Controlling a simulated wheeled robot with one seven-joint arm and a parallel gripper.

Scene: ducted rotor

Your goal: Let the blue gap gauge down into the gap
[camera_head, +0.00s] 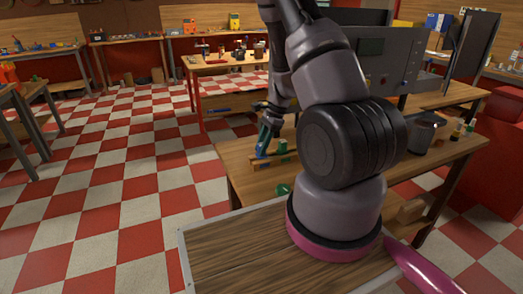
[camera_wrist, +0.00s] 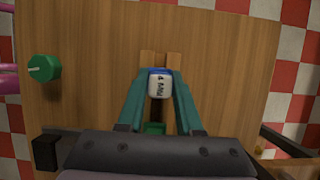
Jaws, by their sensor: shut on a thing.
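The blue gap gauge (camera_wrist: 160,86) has a blue top and a white face with dark marks. It sits between the tips of my gripper (camera_wrist: 161,79), whose two teal fingers are shut on it. Light wooden pieces (camera_wrist: 147,58) with a narrow gap between them show just beyond the gauge in the wrist view. In the head view my gripper (camera_head: 267,138) is over a low wooden block (camera_head: 268,161) on the workbench. The gauge is too small there to make out clearly. I cannot tell whether its lower end is above the gap or in it.
A green knob-like piece (camera_wrist: 44,68) lies on the bench left of the gripper. Another green part (camera_wrist: 154,128) shows between the fingers. A grey machine (camera_head: 385,60) and a dark pot (camera_head: 421,133) stand on the right side. The bench top (camera_wrist: 90,40) around the wooden pieces is mostly clear.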

